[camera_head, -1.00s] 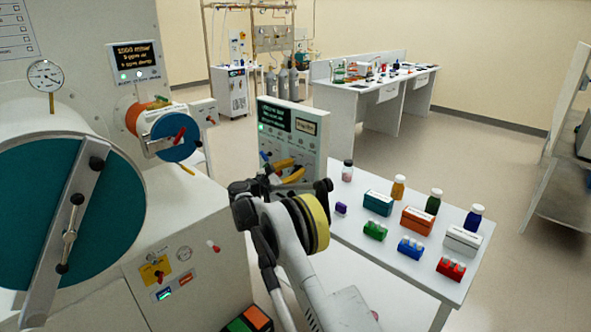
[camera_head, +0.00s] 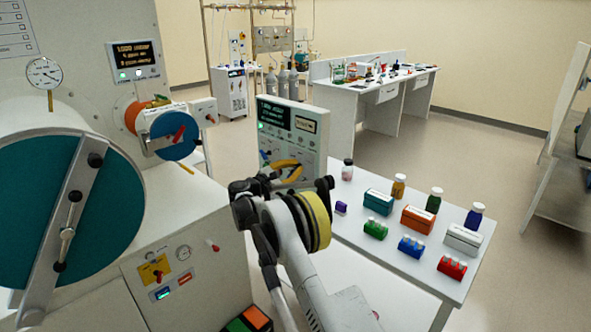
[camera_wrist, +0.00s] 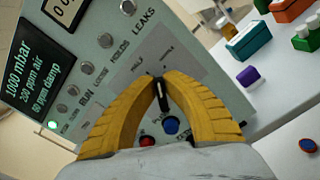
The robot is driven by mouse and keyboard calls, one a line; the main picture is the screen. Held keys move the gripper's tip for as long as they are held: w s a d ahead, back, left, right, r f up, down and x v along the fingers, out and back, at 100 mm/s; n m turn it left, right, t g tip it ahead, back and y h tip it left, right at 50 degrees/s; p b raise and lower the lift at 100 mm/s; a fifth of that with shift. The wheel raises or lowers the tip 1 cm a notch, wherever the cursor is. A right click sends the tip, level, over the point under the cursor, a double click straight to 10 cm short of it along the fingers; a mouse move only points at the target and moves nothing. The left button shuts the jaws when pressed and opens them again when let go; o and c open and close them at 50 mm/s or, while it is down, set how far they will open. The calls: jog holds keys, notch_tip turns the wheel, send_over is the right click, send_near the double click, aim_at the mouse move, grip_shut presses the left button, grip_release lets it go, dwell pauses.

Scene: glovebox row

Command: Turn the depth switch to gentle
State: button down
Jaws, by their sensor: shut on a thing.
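The depth switch (camera_wrist: 163,92) is a small dark knob with a white mark, on the grey control panel (camera_wrist: 105,50). It sits between the yellow fingertips of my gripper (camera_wrist: 162,84), which is shut on it. The fingers cover part of the switch and some nearby lettering. The labels above it are too small and tilted to read surely, so I cannot tell its setting. In the head view my gripper (camera_head: 289,170) meets the lower front of the upright panel (camera_head: 308,138), and the switch is hidden there.
A red button (camera_wrist: 147,141) and a blue button (camera_wrist: 171,124) lie close below the switch. A row of round buttons runs along the panel. A white table (camera_head: 350,212) with bottles and small boxes stands right of my arm. A large glovebox (camera_head: 205,215) stands at left.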

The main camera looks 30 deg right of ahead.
jog(key=shift+s+d+f+m+b, duration=0.1)
jog(key=shift+m+b, duration=0.1)
jog(key=shift+m, duration=0.75)
jog(key=shift+s+f+m+b, duration=0.1)
jog(key=shift+m+b, duration=0.1)
jog(key=shift+m, duration=0.75)
jog(key=c, duration=1.5)
grip_release()
jog(key=v, duration=1.2)
jog(key=shift+r, duration=0.1)
